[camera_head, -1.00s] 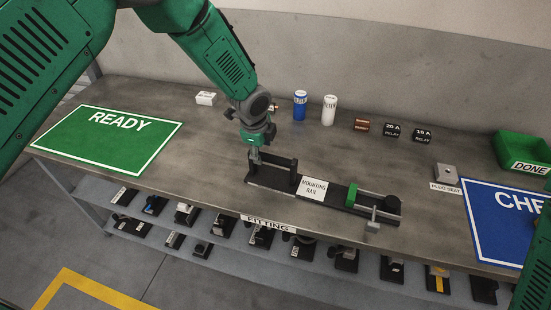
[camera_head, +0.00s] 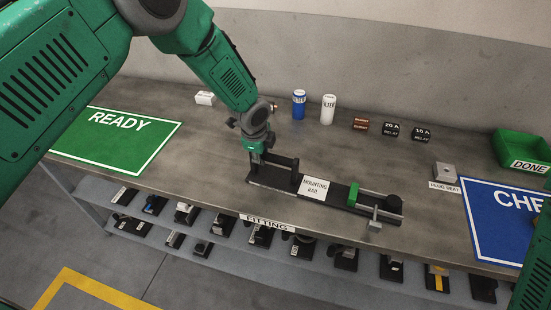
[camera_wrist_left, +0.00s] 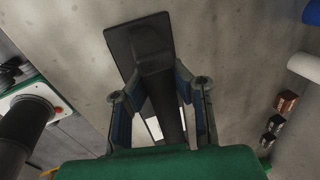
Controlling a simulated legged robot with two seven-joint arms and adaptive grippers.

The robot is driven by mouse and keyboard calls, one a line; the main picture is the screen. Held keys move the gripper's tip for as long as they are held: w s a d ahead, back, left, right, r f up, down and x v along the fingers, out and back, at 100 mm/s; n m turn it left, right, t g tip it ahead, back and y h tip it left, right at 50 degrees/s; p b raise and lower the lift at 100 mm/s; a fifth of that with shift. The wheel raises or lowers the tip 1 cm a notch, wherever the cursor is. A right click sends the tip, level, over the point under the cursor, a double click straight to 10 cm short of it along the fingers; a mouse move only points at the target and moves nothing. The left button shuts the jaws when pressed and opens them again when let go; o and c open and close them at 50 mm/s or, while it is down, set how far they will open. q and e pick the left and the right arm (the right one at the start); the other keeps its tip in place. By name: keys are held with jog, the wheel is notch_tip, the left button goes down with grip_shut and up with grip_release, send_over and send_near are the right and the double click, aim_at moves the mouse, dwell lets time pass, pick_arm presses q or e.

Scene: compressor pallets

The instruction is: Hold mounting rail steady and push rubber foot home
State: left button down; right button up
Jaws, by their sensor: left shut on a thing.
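The mounting rail (camera_head: 340,205) is a long dark fixture with a white "MOUNTING RAIL" label, lying along the front of the workbench. A dark upright frame (camera_head: 283,166) stands at its left part. A green clamp-like piece (camera_head: 352,195) and a black round knob-like part (camera_head: 392,202) are at its right part; I cannot tell if the latter is the rubber foot. My left gripper (camera_head: 257,160) points down at the rail's left end and is shut on the rail. In the left wrist view its two fingers (camera_wrist_left: 160,98) straddle the dark rail.
A green bin (camera_head: 522,152), plug seat (camera_head: 445,172) and blue mat (camera_head: 488,225) lie right. A green READY mat (camera_head: 115,140) lies left.

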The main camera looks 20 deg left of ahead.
pick_arm(q)
jog(key=shift+a, duration=0.45)
jog(key=shift+a+f, duration=0.1)
jog(key=shift+a, duration=0.4)
jog(key=shift+d, duration=1.15)
pick_arm(e)
jog(key=shift+a, duration=0.4)
pick_arm(q)
jog(key=shift+s+a+f, duration=0.1)
jog(key=shift+a, duration=0.1)
pick_arm(e)
jog(key=shift+a, duration=0.15)
